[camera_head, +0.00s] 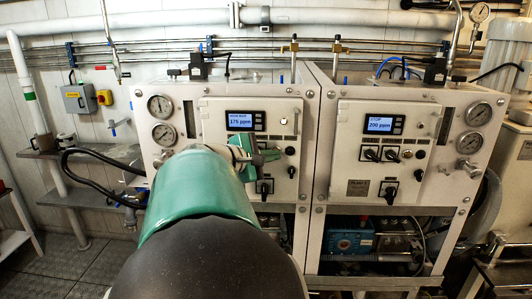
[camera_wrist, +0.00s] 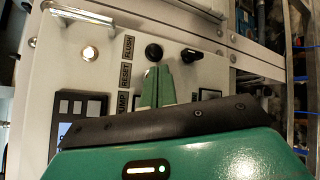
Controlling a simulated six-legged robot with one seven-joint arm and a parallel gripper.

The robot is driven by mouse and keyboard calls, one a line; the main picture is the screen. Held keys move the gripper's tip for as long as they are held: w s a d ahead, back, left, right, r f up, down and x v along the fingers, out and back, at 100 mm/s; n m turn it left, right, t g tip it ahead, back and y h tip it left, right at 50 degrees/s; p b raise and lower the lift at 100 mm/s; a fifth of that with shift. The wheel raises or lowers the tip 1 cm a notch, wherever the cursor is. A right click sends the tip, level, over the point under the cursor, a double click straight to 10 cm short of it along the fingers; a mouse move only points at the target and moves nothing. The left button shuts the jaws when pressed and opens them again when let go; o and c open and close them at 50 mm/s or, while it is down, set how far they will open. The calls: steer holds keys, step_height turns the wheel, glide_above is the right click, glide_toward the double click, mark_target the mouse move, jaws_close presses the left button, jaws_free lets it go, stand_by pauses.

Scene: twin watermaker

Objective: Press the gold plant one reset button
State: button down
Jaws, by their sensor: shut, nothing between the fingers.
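My gripper (camera_head: 272,155) is at the front of the left panel (camera_head: 212,108); the right panel carries the plate "PLANT 2". Its green fingers are together in the wrist view (camera_wrist: 158,72), with nothing held. The tips lie over the spot beside the RESET label (camera_wrist: 125,75), just below the black FLUSH control (camera_wrist: 153,52). A similar gold button (camera_head: 407,154) shows on the right panel.
A round pale lamp or button (camera_wrist: 90,53) sits above the keypad. A black rotary switch (camera_wrist: 191,55) is close to the fingers on the right. The left display (camera_head: 240,120) reads 175 ppm. A metal handle (camera_wrist: 78,14) projects at the panel's edge.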

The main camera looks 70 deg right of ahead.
steer(key=shift+d, duration=0.2)
steer(key=shift+a, duration=0.1)
stand_by(0.4)
steer(key=shift+s+a, duration=0.1)
steer(key=shift+a, duration=0.65)
steer(key=shift+a, duration=0.1)
steer(key=a, duration=0.2)
steer(key=s+a, duration=0.1)
steer(key=a, duration=0.1)
steer(key=shift+a, duration=0.35)
stand_by(0.5)
